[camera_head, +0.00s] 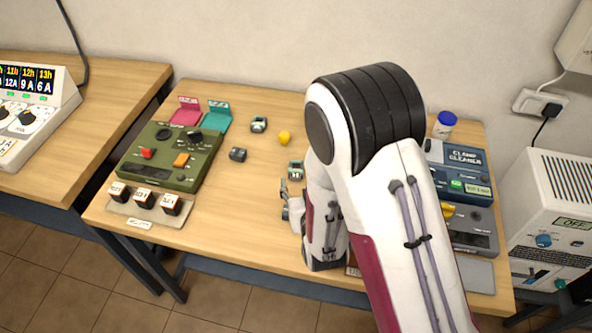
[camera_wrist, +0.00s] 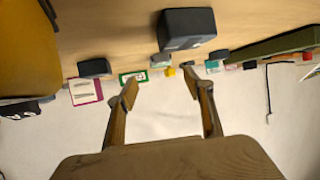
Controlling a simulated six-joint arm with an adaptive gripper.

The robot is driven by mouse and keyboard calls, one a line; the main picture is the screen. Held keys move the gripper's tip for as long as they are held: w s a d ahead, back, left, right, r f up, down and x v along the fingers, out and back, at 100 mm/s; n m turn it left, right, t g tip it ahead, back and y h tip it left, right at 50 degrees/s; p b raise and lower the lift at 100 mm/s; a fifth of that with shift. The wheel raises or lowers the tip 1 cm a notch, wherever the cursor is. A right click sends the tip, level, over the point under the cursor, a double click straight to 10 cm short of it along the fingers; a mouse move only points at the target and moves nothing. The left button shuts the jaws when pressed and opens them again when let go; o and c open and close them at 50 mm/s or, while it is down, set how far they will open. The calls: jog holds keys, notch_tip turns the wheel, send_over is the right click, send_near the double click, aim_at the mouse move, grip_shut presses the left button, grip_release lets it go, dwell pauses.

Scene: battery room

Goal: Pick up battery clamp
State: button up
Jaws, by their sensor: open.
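Several small clamp-like pieces lie on the wooden table. One dark grey piece (camera_head: 238,154) is beside the green device, a green-and-white one (camera_head: 258,124) is farther back, and another green-and-white one (camera_head: 295,170) is just beyond my gripper (camera_head: 287,202). I cannot tell which is the battery clamp. My arm hides part of the table. In the wrist view, my gripper (camera_wrist: 163,88) is open, with nothing between its fingers. A dark block (camera_wrist: 187,30) and a small yellow piece (camera_wrist: 171,72) show beyond the fingertips there.
A small yellow object (camera_head: 284,138) lies mid-table. The blue clamp cleaner (camera_head: 458,168) and a blue-lidded jar (camera_head: 444,125) stand right.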

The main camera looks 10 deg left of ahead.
aim_at(296, 169)
jog(key=shift+x, duration=1.35)
jog(key=shift+w, duration=0.1)
jog(key=shift+x, duration=2.5)
jog(key=c, duration=1.3)
